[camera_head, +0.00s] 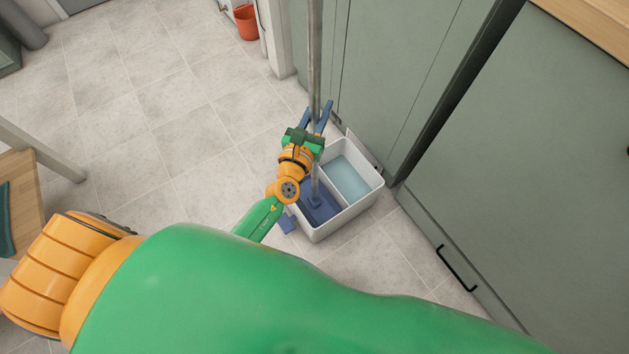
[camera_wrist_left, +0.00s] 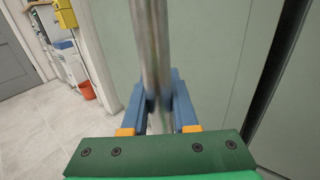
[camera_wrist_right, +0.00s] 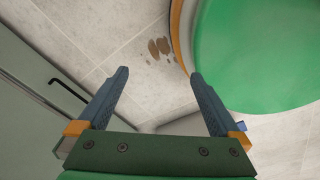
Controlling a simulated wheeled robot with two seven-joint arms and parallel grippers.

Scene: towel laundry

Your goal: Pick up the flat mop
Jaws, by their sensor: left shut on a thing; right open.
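The flat mop (camera_head: 314,50) stands nearly upright, its long grey metal pole rising past the top of the head view. Its blue head (camera_head: 319,208) is down in the left compartment of a white two-part bucket (camera_head: 358,207). My left gripper (camera_head: 317,116) is shut on the pole above the bucket. In the left wrist view the pole (camera_wrist_left: 152,50) passes between the blue fingers (camera_wrist_left: 160,100). My right gripper (camera_wrist_right: 159,74) shows only in the right wrist view. It is open and empty, with floor tiles beyond its fingers.
The bucket's right compartment holds pale blue water (camera_head: 347,178). Green cabinets (camera_head: 500,150) with a black handle (camera_head: 456,268) stand close on the right. An orange-red bucket (camera_head: 246,22) is at the back. Brown stains (camera_wrist_right: 160,48) mark the floor. The tiled floor (camera_head: 150,120) at left is clear.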

